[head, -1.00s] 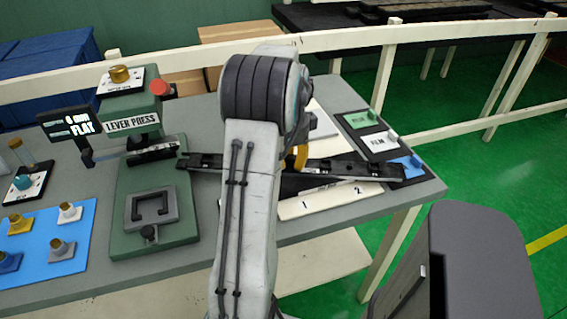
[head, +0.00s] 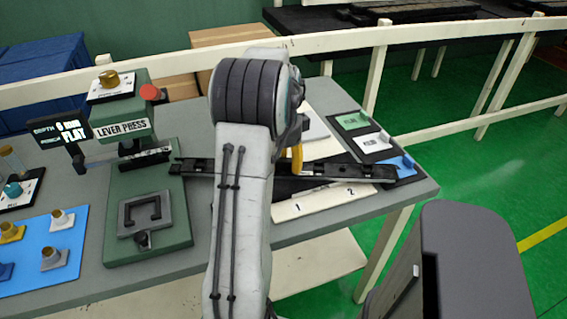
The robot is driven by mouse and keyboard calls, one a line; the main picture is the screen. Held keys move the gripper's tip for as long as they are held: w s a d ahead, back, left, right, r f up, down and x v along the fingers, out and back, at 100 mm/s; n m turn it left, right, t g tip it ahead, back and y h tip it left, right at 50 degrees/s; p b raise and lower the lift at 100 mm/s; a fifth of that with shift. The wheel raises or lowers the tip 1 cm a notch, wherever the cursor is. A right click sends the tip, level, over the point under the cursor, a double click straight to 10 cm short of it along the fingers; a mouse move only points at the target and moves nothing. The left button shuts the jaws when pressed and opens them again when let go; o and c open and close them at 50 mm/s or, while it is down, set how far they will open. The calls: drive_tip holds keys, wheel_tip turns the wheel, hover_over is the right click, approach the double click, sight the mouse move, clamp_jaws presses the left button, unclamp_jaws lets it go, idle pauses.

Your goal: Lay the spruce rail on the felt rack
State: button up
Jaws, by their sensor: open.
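A long dark rail (head: 345,172) lies across the bench, its middle hidden behind my arm. Its left end is by the lever press and its right end is near the coloured cards; its exact tint is hard to tell. A cream rack (head: 322,198) marked 1 and 2 lies under and in front of the rail's right part. I cannot tell whether the rail rests on it. My gripper (head: 297,158) is mostly hidden behind my arm; one yellow finger shows close to the rail. It is open, and I see no grip on the rail.
The green lever press (head: 152,220) stands left of my arm, with a small display (head: 62,132) beside it. A blue mat (head: 38,252) with several fittings is at far left. Green, white and blue cards (head: 375,143) line the right edge. A cream railing (head: 345,38) runs behind.

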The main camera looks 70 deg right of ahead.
wheel_tip(320, 180, up, 12)
drive_tip(key=p, duration=0.1)
drive_tip(key=shift+a+f, duration=0.15)
drive_tip(key=shift+a, duration=0.05)
idle(0.9)
